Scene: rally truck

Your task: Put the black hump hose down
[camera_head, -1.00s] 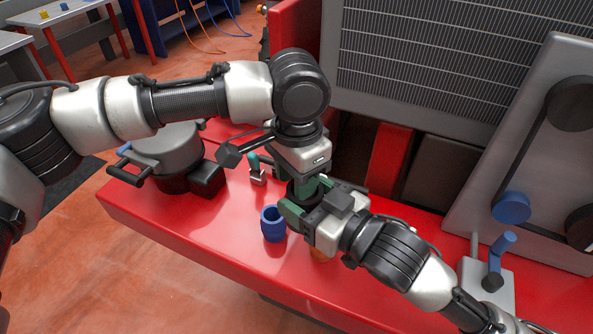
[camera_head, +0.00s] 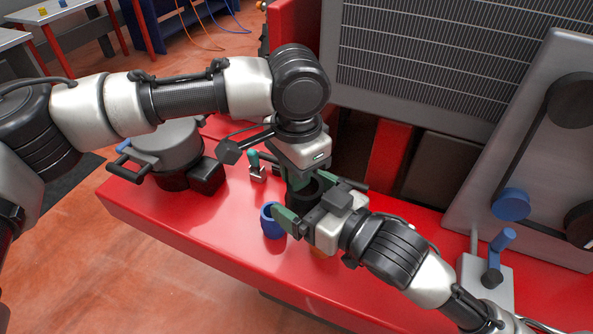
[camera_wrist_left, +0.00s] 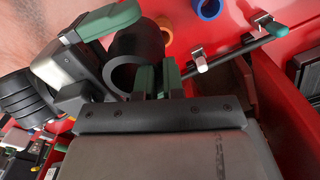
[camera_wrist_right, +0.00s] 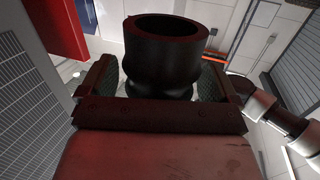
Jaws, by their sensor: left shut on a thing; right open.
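The black hump hose (camera_head: 302,196) is off the red surface, between my two grippers. My left gripper (camera_head: 298,180) comes down from above and is shut on its wall. The hose also shows in the left wrist view (camera_wrist_left: 137,46), beside the left gripper's green fingers (camera_wrist_left: 157,78). My right gripper (camera_head: 308,197) is open, its green fingers on either side of the hose. In the right wrist view the ribbed hose (camera_wrist_right: 165,55) stands between the spread fingers (camera_wrist_right: 165,82); contact cannot be told.
A blue hose piece (camera_head: 270,222) stands on the red surface (camera_head: 225,235) close to the right gripper. An orange piece (camera_head: 318,254) is partly hidden under it. A grey pot-like canister (camera_head: 168,148), a green-handled switch (camera_head: 256,170) and a blue-handled lever (camera_head: 497,262) stand around. Front-left surface is clear.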

